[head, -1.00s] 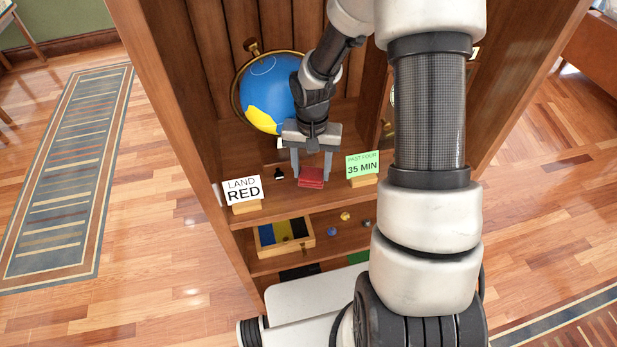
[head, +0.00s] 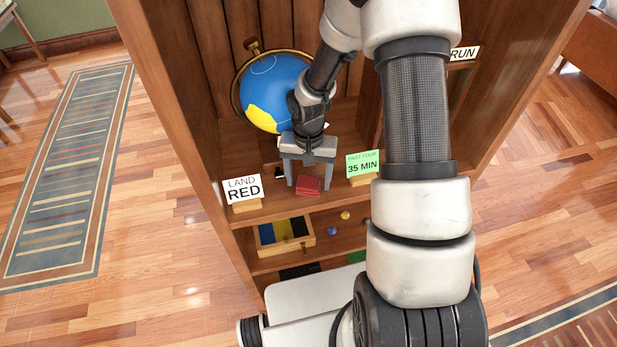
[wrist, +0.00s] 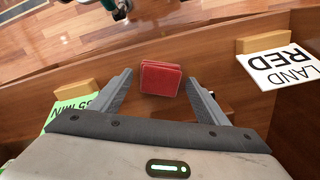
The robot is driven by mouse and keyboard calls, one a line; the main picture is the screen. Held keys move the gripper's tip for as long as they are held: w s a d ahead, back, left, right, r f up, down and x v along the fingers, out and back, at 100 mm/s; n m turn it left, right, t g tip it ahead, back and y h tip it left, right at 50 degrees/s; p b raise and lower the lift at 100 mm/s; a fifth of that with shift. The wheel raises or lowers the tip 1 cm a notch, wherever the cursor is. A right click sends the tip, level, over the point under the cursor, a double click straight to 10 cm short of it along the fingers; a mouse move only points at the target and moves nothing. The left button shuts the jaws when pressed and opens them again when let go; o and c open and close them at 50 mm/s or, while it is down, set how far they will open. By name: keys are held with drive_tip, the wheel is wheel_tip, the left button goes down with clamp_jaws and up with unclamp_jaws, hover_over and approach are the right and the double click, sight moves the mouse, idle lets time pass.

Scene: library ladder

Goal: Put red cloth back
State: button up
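The red cloth (head: 308,186), a small folded block, is on the upper shelf close to its front edge, between the two sign cards. My gripper (head: 308,183) points down at it with one finger on each side. In the wrist view the cloth (wrist: 160,78) is between the tips of my gripper (wrist: 160,80), with a visible gap to both fingers. My gripper is open. Whether the cloth rests fully on the board is hard to tell.
A LAND RED card (head: 243,190) stands to the left and a green 35 MIN card (head: 362,164) to the right. A blue and yellow globe (head: 268,92) is behind. An open box (head: 285,235) and small balls (head: 345,215) are on the shelf below.

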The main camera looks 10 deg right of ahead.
wheel_tip(320, 180, up, 12)
wheel_tip(320, 180, up, 14)
drive_tip(key=n+t+h, duration=0.1)
drive_tip(key=n+t, duration=0.1)
hover_over(309, 182)
drive_tip(key=s, duration=0.6)
drive_tip(key=s+r+n+t+y, duration=0.1)
drive_tip(key=s+r+n+t, duration=0.1)
drive_tip(key=s+r, duration=0.6)
drive_tip(key=shift+s+n+t+p, duration=0.35)
drive_tip(key=shift+s+t, duration=0.25)
drive_tip(key=shift+s, duration=1.55)
